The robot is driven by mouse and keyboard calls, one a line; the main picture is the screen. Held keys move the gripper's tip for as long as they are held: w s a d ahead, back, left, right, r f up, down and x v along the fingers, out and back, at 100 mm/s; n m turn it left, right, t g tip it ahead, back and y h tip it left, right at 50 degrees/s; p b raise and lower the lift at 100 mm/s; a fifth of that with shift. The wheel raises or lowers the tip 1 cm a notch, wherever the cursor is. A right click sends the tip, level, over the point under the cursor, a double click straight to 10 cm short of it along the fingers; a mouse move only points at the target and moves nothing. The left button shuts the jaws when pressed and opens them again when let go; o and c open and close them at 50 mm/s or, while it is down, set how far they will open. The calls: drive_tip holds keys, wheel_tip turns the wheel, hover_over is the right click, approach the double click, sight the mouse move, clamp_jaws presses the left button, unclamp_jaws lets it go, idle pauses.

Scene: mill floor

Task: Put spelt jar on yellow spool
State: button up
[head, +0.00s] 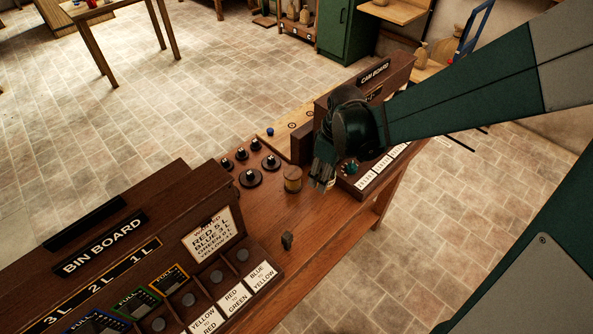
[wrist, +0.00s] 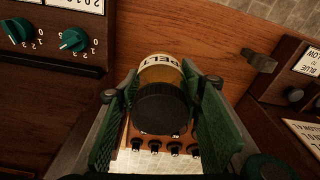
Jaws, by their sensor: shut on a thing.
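The spelt jar (wrist: 160,72) shows in the wrist view, with a dark round lid, a golden body and a pale label reading "PELT" at its visible part. My gripper (wrist: 163,105) is shut on it, one green pad on each side. In the head view my gripper (head: 322,178) is over the right part of the wooden bench, beside the can board; the jar is hard to make out there. A small tan cylinder (head: 292,179) stands upright on the bench just left of my gripper. I cannot tell whether it is a spool. No yellow spool is clearly visible.
The bin board (head: 125,235) stands at the left of the bench and the can board (head: 372,75) at the right. Several black knobs (head: 250,178) lie behind the cylinder. A small dark block (head: 287,241) sits in front. Bare bench (head: 262,212) lies between.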

drive_tip(key=w+a+r+p, duration=0.6)
drive_tip(key=w+a+p, duration=0.1)
drive_tip(key=a, duration=0.3)
drive_tip(key=shift+w+a+r, duration=0.2)
drive_tip(key=shift+w+r, duration=0.1)
drive_tip(key=shift+r, duration=0.1)
hover_over(290, 171)
drive_tip(key=shift+d+f, duration=0.2)
drive_tip(key=shift+f, duration=2.7)
drive_tip(key=shift+f, duration=0.1)
drive_tip(key=shift+f, duration=2)
drive_tip(key=shift+f, duration=0.1)
